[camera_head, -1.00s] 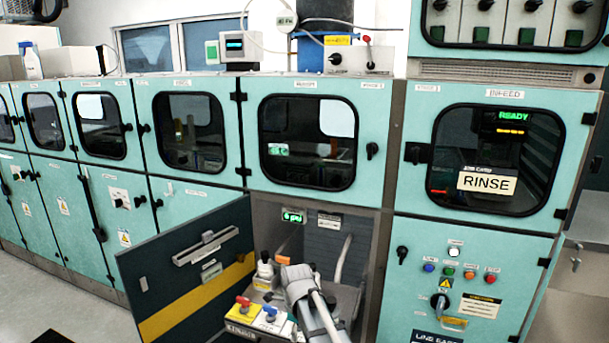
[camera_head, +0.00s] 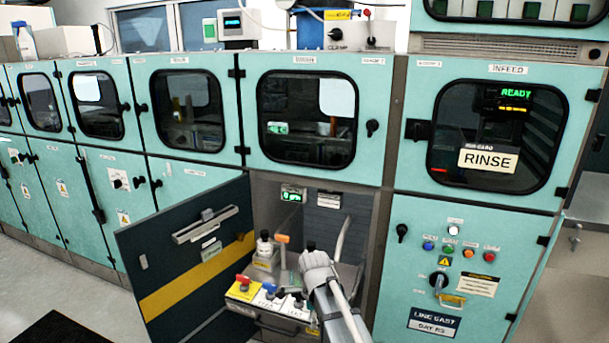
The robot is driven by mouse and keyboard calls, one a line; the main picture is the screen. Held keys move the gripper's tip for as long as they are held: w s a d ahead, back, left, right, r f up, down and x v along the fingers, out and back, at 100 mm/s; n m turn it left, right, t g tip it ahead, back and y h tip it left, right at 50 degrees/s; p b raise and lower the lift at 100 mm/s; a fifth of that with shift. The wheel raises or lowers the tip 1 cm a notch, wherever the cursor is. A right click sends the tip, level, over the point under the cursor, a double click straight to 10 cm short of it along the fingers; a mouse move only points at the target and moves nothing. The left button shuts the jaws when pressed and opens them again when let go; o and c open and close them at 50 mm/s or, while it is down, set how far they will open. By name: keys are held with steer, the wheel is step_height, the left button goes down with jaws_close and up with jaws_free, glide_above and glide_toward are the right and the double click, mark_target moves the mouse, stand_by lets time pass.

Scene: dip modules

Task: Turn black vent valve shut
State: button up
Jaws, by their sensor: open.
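A pulled-out module with a pale top (camera_head: 243,291) sits in the low open bay. A red handle (camera_head: 243,280) and a blue handle (camera_head: 269,288) stand on its top. Behind them are a black-capped white fitting (camera_head: 264,246) and an orange-topped handle (camera_head: 283,240). A dark knob (camera_head: 310,246) shows just above my grey wrist. I cannot tell which black part is the vent valve, or its turn position. My wrist hides part of the module.
The dark bay door (camera_head: 190,262) with a yellow stripe hangs open on the left. The bay's right wall and a pale hose (camera_head: 343,238) are close to my arm. A green display (camera_head: 292,195) is lit at the back. Open floor lies front left.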

steer(key=shift+s+d+f+n+b, duration=1.9)
steer(key=shift+s+d+n, duration=0.9)
steer(key=shift+d+n, duration=1.25)
steer(key=shift+s+d+f+n+b, duration=1.9)
steer(key=shift+s+d+n, duration=1.15)
steer(key=shift+n, duration=1.8)
step_height(320, 180, up, 15)
steer(key=p, duration=1.5)
steer(key=shift+w+d, duration=0.15)
steer(key=shift+w, duration=0.15)
